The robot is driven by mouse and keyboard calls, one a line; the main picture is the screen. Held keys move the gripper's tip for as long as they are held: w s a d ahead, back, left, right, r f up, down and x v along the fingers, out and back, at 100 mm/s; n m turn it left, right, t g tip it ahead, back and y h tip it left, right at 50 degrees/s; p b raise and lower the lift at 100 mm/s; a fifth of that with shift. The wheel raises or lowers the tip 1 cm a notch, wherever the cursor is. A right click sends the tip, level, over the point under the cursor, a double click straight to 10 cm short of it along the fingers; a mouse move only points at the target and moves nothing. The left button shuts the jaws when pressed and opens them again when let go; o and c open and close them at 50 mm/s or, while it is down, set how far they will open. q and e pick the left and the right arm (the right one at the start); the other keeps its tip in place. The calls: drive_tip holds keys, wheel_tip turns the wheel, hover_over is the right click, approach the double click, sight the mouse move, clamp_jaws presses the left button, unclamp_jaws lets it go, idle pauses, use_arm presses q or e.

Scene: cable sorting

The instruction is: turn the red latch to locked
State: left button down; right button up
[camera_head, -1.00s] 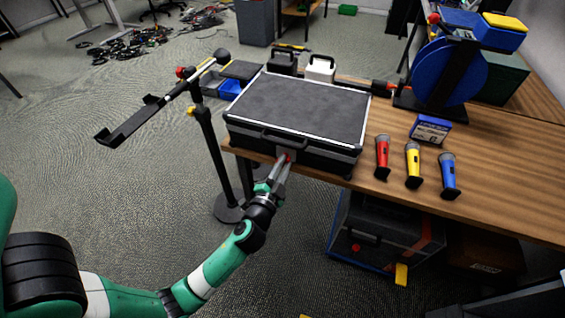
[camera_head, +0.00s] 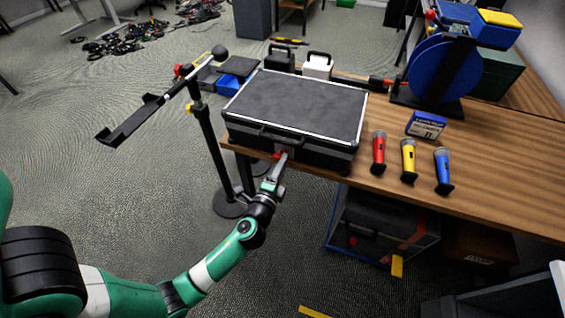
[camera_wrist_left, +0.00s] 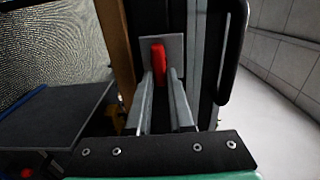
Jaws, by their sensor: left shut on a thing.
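The closed black case (camera_head: 295,105) with silver edges lies on the wooden table, its handle side facing me. In the left wrist view the red latch (camera_wrist_left: 158,60) stands between the fingers against the plate. My left gripper (camera_head: 284,158) is shut on the latch, and its fingers (camera_wrist_left: 166,84) point straight at the plate. The fingers partly hide the latch in the head view. My right gripper is not in view.
A black stand (camera_head: 208,150) rises left of the table. A blue cable reel (camera_head: 445,75) stands at the back right.

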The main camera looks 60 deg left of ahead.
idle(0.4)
use_arm(q)
drive_tip(key=c, duration=0.8)
unclamp_jaws()
drive_tip(key=v, duration=1.1)
drive_tip(key=shift+s+d, duration=0.25)
